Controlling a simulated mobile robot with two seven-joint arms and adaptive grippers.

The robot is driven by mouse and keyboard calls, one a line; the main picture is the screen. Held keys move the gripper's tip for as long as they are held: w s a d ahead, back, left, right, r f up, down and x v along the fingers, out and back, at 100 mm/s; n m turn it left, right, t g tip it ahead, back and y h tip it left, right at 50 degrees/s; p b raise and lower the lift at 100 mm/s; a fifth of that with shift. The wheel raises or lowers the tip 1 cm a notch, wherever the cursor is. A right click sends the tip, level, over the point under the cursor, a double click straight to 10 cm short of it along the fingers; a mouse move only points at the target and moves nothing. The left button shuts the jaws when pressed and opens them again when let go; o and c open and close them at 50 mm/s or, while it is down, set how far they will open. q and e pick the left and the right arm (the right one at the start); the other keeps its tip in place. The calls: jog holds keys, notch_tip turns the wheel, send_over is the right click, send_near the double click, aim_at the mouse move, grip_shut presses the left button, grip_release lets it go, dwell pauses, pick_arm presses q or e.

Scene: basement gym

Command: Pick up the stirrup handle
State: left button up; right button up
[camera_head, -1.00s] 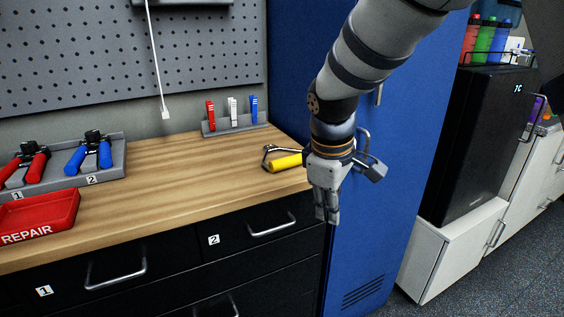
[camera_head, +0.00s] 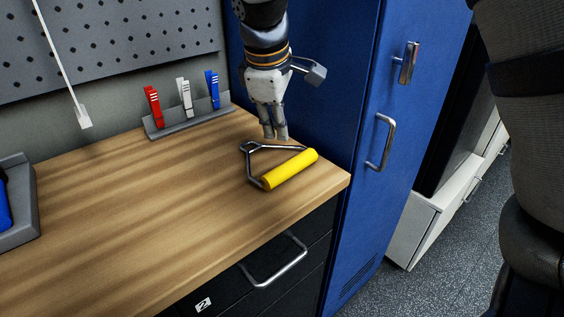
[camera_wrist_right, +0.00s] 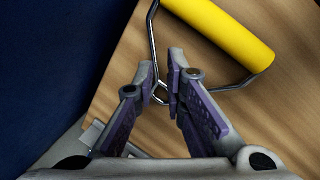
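The stirrup handle (camera_head: 290,170) lies on the wooden worktop near its right corner. It has a yellow grip and a bent metal frame narrowing to a small eye. My right gripper (camera_head: 275,137) points down just behind the frame, near the eye. In the right wrist view, its purple-padded fingers (camera_wrist_right: 163,72) are apart, with the eye showing between or just beyond their tips. I cannot tell whether they touch it. The yellow grip (camera_wrist_right: 222,32) shows beyond the fingers. My left gripper is not in view.
A grey rack (camera_head: 190,119) with red, white and blue clips stands at the worktop's back edge. A blue locker (camera_head: 325,120) rises close to the right. A grey tray (camera_head: 20,203) is at the left. The worktop's middle is clear.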

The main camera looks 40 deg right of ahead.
aim_at(277, 147)
jog(key=x, duration=0.2)
jog(key=w+x, duration=0.1)
jog(key=x, duration=0.2)
jog(key=shift+a+f, duration=0.1)
jog(key=shift+s, duration=0.1)
grip_shut()
